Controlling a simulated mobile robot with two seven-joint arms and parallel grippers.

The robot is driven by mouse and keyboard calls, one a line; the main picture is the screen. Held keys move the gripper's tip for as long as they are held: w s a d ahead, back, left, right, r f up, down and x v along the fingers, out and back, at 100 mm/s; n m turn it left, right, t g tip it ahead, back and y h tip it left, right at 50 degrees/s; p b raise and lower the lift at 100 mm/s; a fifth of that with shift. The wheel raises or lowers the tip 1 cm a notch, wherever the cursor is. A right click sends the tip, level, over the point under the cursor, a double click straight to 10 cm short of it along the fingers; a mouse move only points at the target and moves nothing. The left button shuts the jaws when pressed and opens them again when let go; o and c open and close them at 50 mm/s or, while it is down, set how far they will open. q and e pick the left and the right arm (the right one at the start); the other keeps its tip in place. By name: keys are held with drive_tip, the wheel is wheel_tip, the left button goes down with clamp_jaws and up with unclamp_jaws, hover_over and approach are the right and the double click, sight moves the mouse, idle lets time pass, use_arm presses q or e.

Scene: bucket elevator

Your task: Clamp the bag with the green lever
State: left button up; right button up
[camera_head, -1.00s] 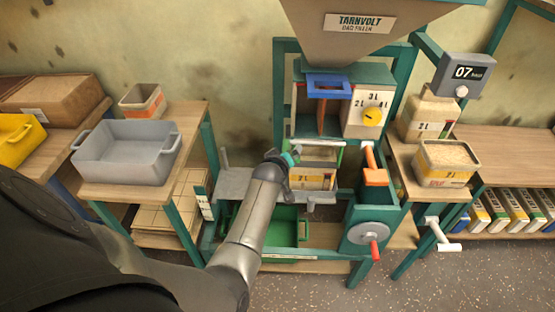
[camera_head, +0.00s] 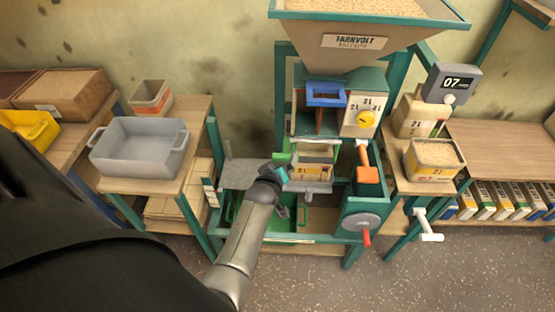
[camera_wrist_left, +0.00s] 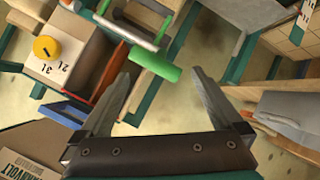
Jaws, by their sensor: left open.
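The green lever shows in the left wrist view as a green cylindrical grip (camera_wrist_left: 155,64), just beyond and between the fingertips. In the head view only a small green part (camera_head: 282,157) of it shows beside the bag, partly behind my gripper. The tan, labelled bag (camera_head: 312,172) stands under the blue-rimmed spout of the filler. My left gripper (camera_wrist_left: 158,76) is open and empty, its two fingers spread wide. In the head view it (camera_head: 274,172) is just left of the bag; contact with the lever cannot be told. My right gripper is not in view.
The filler carries a yellow dial (camera_head: 366,119), an orange-handled lever (camera_head: 367,174) and a red-knobbed wheel (camera_head: 361,221) right of the bag. A green crate (camera_head: 285,227) sits below. A grey tub (camera_head: 140,146) stands on the left table, a grain-filled box (camera_head: 436,158) on the right.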

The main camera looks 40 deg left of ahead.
use_arm(q)
drive_tip(key=shift+p+v, duration=1.4)
drive_tip(key=shift+v, duration=0.4)
drive_tip(key=s+d+f+m+g+h+b, duration=0.1)
drive_tip(key=s+d+f+m+b, duration=0.2)
drive_tip(key=f, duration=0.6)
drive_tip(key=s+d+f+m+g+h+b, duration=0.1)
drive_tip(key=s+d+f+m+g+b, duration=0.15)
drive_tip(key=s+f+b, duration=0.5)
drive_tip(key=s+d+f+m+g+h+b, duration=0.15)
drive_tip(key=d+f, duration=0.25)
drive_tip(key=f, duration=0.7)
drive_tip(key=s+f+m+g+b, duration=0.2)
drive_tip(key=s+f+b, duration=0.3)
drive_tip(key=s+f, duration=0.5)
drive_tip(key=s+d+f+m+g+b, duration=0.1)
drive_tip(key=s+f+m+g+b, duration=0.2)
drive_tip(key=s+f, duration=0.8)
drive_tip(key=s+m+h+b, duration=0.1)
drive_tip(key=s+m+b, duration=0.1)
drive_tip(key=s, duration=0.4)
drive_tip(key=shift+s+b, duration=0.4)
